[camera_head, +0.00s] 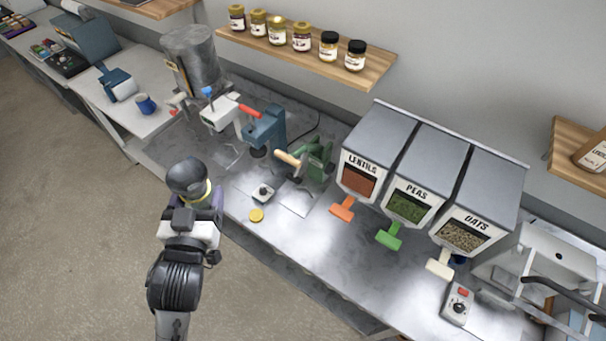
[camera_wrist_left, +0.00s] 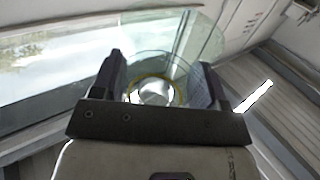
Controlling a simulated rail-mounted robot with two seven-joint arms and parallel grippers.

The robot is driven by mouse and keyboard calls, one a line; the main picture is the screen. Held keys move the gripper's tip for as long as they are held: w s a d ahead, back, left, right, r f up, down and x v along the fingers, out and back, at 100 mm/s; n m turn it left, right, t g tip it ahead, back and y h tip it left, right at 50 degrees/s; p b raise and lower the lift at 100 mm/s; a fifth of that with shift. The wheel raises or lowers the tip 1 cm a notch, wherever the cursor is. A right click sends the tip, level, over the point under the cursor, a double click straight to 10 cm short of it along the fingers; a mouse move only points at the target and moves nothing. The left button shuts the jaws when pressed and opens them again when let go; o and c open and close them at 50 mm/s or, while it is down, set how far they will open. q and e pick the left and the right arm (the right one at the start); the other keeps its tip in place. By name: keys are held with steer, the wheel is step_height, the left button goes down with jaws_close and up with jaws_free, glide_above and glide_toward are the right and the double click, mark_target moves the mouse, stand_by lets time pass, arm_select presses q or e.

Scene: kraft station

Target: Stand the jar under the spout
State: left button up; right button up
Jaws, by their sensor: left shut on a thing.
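My left gripper (camera_head: 196,203) is in the lower left of the head view, in front of the counter's front edge. It is shut on a glass jar (camera_head: 186,176) with a yellow band, which looks dark and round there. In the left wrist view the clear jar (camera_wrist_left: 165,52) shows between the two fingers of my gripper (camera_wrist_left: 160,80), with a yellowish ring near its middle. A steel tank (camera_head: 192,55) stands at the back of the counter, with a red-handled part low on its front. Its spout is too small to make out clearly. My right gripper is out of view.
A yellow lid (camera_head: 256,215) lies on the counter (camera_head: 290,240). A blue press (camera_head: 265,131) and a green device (camera_head: 316,160) stand behind it. Dispensers for lentils (camera_head: 375,150), peas and oats stand to the right. A blue mug (camera_head: 145,104) is at the left.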

arm_select(q)
steer(key=s+d+f+m+h+b, duration=0.1)
steer(key=s+d+f+b, duration=0.1)
steer(key=f+b, duration=1.05)
steer(key=s+d+f+h+b, duration=0.15)
steer(key=f+b, duration=0.55)
steer(key=f, duration=1.1)
steer(key=s+d+f+m+h+b, duration=0.1)
steer(key=d+f+b, duration=0.1)
steer(key=f+b, duration=1)
steer(key=d+f+m+g+h+p, duration=0.1)
steer(key=d+f+m+h, duration=0.2)
steer(key=d+f, duration=0.3)
steer(key=shift+s+d+g+h, duration=0.3)
steer(key=shift+s+d+h, duration=0.1)
steer(key=shift+h, duration=0.15)
steer(key=shift+f, duration=0.1)
